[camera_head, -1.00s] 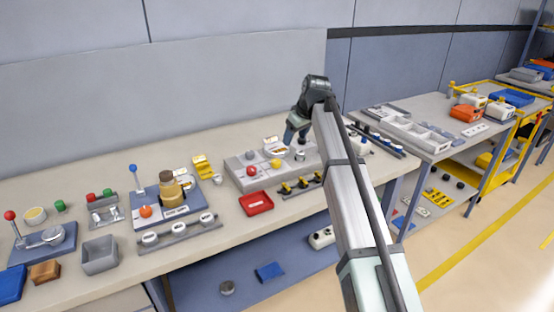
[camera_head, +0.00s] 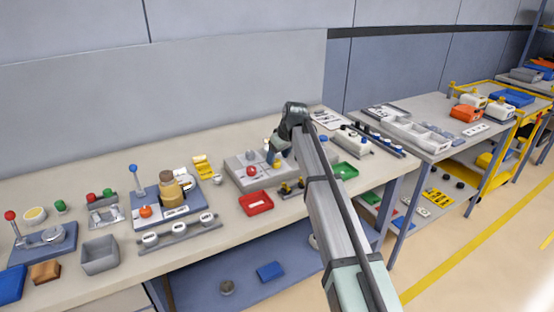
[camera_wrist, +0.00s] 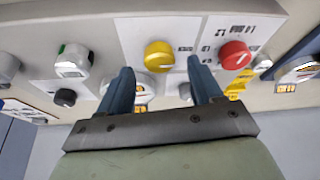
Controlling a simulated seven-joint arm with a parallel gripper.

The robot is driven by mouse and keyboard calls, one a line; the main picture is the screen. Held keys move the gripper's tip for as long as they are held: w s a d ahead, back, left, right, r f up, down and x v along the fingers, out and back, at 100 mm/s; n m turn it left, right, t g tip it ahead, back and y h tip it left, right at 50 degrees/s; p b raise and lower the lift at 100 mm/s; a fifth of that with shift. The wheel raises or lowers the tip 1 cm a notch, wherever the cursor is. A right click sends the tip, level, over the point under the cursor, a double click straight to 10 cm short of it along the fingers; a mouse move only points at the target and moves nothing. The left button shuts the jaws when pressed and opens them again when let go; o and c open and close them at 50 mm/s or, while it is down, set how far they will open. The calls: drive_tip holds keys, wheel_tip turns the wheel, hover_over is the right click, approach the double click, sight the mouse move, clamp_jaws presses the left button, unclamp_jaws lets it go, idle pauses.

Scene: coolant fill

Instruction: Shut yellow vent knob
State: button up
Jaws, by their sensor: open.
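The yellow vent knob (camera_wrist: 158,56) is a round yellow cap on a pale panel in the wrist view. In the head view only a little of it (camera_head: 277,163) shows below my gripper (camera_head: 275,154). My gripper (camera_wrist: 160,65) is open and empty. In the wrist view its two blue-grey fingers appear to either side of the yellow knob and just below it in the picture. I cannot tell how far above the panel (camera_head: 238,163) the fingertips are.
A red knob (camera_wrist: 235,55) sits right of the yellow one, close to the right finger.

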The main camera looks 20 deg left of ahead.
drive_tip(key=shift+x, duration=1.15)
drive_tip(key=c, duration=1.1)
